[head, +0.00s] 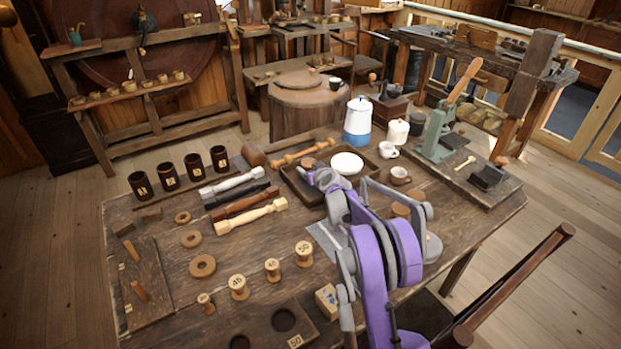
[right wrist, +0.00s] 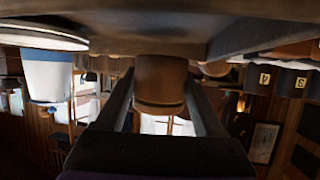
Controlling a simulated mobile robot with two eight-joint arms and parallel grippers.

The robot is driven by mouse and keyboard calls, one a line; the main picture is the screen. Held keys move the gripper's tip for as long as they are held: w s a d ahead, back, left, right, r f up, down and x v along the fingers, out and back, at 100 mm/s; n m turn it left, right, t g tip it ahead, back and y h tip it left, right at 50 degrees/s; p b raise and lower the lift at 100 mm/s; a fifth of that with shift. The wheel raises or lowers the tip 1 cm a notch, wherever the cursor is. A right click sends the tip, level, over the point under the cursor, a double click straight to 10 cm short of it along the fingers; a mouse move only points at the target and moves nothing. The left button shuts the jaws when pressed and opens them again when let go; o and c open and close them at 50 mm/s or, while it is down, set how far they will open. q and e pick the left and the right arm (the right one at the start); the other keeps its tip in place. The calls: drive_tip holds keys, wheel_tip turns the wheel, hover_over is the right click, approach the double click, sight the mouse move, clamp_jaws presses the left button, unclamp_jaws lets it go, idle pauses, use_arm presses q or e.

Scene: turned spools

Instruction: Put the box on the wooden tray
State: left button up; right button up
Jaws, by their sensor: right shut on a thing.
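The wooden tray (head: 292,183) is a dark shallow tray at the back middle of the bench, with a white bowl (head: 347,163) in its right part. My right gripper (head: 318,177) is over the tray's left part. It is shut on a round brown wooden box (right wrist: 160,80), which shows between the fingers in the upside-down right wrist view. In the head view the box (head: 309,163) is partly hidden by my gripper. I cannot tell whether its base touches the tray. My left gripper is not in view.
A blue and white pot (head: 357,121), a cream jar (head: 398,132) and cups (head: 400,176) stand behind and right of the tray. Turned spindles (head: 251,216) lie to its left. Several spools (head: 239,287) stand in front, near a small patterned block (head: 327,299).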

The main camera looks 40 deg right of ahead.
drive_tip(key=shift+f, duration=1.8)
drive_tip(key=shift+b, duration=0.3)
drive_tip(key=o, duration=1.5)
drive_tip(key=shift+f, duration=0.1)
